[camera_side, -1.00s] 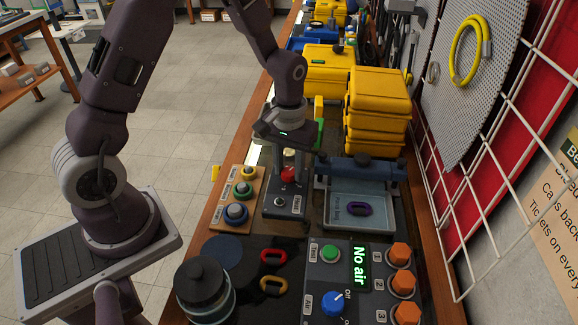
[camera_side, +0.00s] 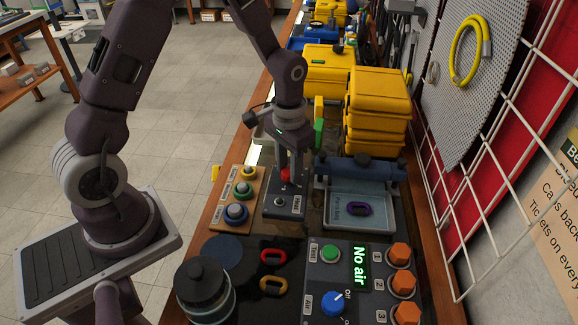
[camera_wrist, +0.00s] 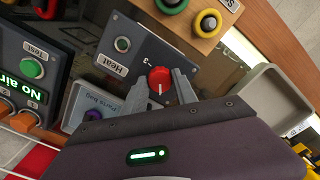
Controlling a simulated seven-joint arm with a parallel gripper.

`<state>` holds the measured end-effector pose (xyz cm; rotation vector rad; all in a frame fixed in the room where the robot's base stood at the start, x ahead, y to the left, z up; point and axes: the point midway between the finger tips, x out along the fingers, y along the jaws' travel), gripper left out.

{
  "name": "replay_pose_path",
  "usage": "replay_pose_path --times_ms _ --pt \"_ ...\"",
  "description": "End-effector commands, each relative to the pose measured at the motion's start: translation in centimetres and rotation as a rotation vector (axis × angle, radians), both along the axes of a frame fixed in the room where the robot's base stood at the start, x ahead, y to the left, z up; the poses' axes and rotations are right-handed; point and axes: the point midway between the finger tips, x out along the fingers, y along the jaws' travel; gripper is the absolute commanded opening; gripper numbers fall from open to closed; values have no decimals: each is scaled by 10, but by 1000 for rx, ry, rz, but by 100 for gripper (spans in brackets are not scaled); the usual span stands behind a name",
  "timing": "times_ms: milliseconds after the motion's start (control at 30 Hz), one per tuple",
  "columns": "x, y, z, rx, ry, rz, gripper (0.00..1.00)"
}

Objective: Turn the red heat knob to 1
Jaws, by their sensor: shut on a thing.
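The red heat knob (camera_side: 286,175) sits on a dark grey box labelled "Heat" (camera_side: 284,204) beyond the test panel. In the wrist view the knob (camera_wrist: 159,76) shows a white pointer line directed towards the bottom of the picture, and small scale marks beside it are too small to read surely. My gripper (camera_side: 289,171) points down over the box, with its fingers on either side of the knob, shut on it. In the wrist view the two grey fingers of my gripper (camera_wrist: 163,86) flank the knob. The fingers partly hide the dial.
A board with coloured round buttons (camera_side: 239,190) stands left of the box. A blue-grey parts tray (camera_side: 375,211) with a purple ring stands to the right. Yellow cases (camera_side: 376,105) are stacked behind it. The "No air" panel (camera_side: 346,262) and a jar (camera_side: 205,292) stand nearer the camera.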

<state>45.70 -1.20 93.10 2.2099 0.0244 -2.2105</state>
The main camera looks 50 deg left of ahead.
Motion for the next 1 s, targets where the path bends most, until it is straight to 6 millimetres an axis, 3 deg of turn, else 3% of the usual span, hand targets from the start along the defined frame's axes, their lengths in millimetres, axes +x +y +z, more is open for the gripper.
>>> replay_pose_path --times_ms 300,333,400,433,767,1000 --pt "0 0 1 0 1 -1 0" --pt "0 0 1 0 1 -1 40" --pt "0 0 1 0 0 0 53" --pt "0 0 0 0 0 0 56" --pt "1 0 6 0 -3 1 56" --pt "1 0 54 0 -5 0 56"
